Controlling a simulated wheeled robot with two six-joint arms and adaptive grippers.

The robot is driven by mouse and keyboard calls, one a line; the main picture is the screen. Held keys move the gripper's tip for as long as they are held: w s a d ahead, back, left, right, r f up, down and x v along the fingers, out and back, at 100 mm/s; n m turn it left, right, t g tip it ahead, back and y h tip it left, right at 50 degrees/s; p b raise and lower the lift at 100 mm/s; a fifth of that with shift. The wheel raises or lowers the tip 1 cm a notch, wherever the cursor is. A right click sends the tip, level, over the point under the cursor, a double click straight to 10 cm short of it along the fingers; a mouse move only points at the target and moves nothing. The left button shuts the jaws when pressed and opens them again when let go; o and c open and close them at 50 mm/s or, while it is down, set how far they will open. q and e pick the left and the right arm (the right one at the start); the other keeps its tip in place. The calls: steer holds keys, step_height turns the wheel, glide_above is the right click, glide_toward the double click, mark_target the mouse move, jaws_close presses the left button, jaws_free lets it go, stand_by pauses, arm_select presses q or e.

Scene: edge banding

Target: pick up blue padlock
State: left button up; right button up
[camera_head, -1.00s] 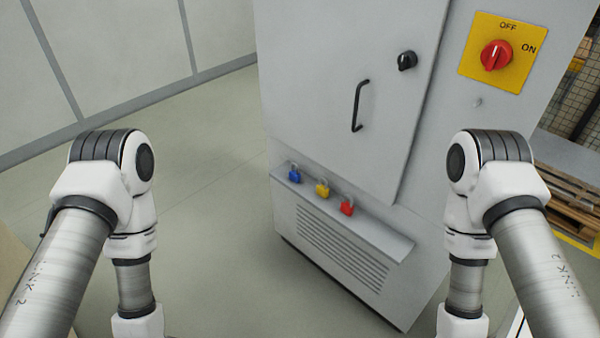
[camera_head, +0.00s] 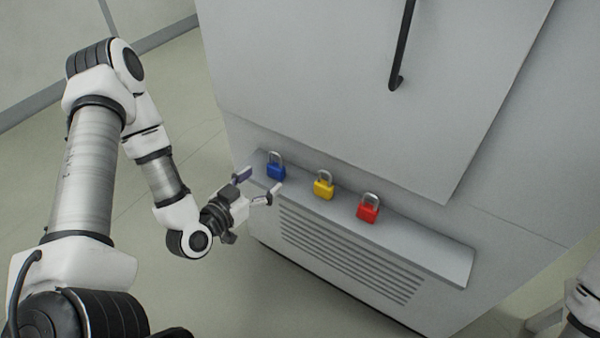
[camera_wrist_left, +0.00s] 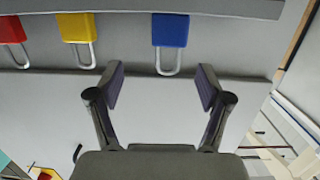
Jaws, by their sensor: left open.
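The blue padlock (camera_head: 276,166) with a grey shackle stands on the narrow ledge (camera_head: 430,258) of the grey cabinet, leftmost of three padlocks. In the left wrist view the blue padlock (camera_wrist_left: 170,31) appears upside down, beyond the fingertips and a little right of midway between them. My left gripper (camera_head: 259,184) is open and empty, just in front of the blue padlock; its fingers (camera_wrist_left: 161,88) are spread wide in the wrist view. A small gap shows between the fingertips and the padlock in the wrist view. My right gripper is not in view.
A yellow padlock (camera_head: 324,186) and a red padlock (camera_head: 368,209) stand to the right on the same ledge. The cabinet door has a black handle (camera_head: 402,45). A vent grille (camera_head: 350,255) lies below the ledge. Floor to the left is free.

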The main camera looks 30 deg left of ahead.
mark_target(273, 170)
arm_select(q)
steer(key=w, duration=0.2)
steer(key=w+f+b, duration=0.1)
steer(key=w, duration=0.2)
steer(key=w+f+b, duration=0.1)
steer(key=w, duration=0.1)
steer(key=shift+w+a+f, duration=0.15)
steer(key=shift+w+a, duration=0.05)
steer(key=shift+w, duration=0.1)
steer(key=c, duration=1.3)
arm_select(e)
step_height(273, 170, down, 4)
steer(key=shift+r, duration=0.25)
